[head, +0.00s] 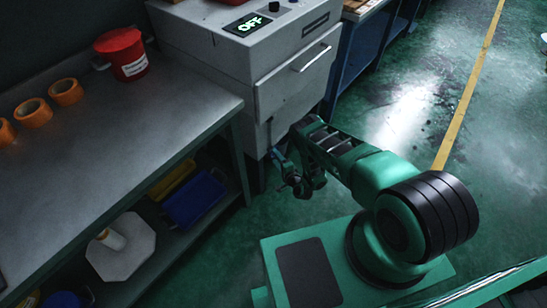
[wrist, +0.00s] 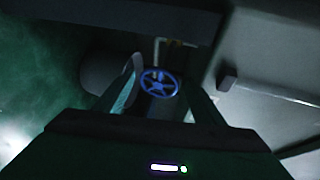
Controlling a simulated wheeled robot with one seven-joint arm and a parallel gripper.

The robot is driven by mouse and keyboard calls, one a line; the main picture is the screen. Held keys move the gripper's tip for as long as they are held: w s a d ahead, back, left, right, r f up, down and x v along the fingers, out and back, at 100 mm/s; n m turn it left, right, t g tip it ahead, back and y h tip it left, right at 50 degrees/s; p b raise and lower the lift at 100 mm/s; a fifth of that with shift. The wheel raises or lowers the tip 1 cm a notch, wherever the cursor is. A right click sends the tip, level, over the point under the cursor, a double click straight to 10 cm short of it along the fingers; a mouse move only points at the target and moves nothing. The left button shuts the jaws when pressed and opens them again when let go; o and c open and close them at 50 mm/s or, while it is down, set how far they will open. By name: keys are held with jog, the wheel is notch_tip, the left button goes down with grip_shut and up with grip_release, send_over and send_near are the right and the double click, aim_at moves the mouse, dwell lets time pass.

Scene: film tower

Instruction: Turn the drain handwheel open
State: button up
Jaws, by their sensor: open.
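The blue spoked drain handwheel (wrist: 159,83) shows in the wrist view, in the gap between my fingers. A small pipe or valve fitting rises just behind it. My gripper (wrist: 161,92) is open, with one finger on each side of the wheel in the picture. I cannot tell whether the fingers touch the wheel or how far off it is. In the head view my gripper (head: 293,178) is low beside the grey cabinet (head: 288,90). There I cannot make out the handwheel for certain.
The cabinet has a lit OFF display (head: 250,25) and a drawer handle (head: 311,58). A steel workbench (head: 110,130) stands left, with a red pot (head: 122,53) and orange rolls (head: 66,92). A blue tray (head: 193,198) is on its lower shelf. Green floor is open at right.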

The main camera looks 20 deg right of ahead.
jog(key=shift+x, duration=0.95)
jog(key=c, duration=0.7)
jog(key=shift+s+f+n+t, duration=0.1)
jog(key=shift+f+n+t, duration=0.4)
jog(key=shift+n, duration=0.5)
jog(key=shift+c, duration=0.2)
jog(key=shift+s, duration=0.1)
jog(key=o, duration=0.7)
jog(key=shift+o, duration=0.2)
jog(key=shift+r, duration=0.1)
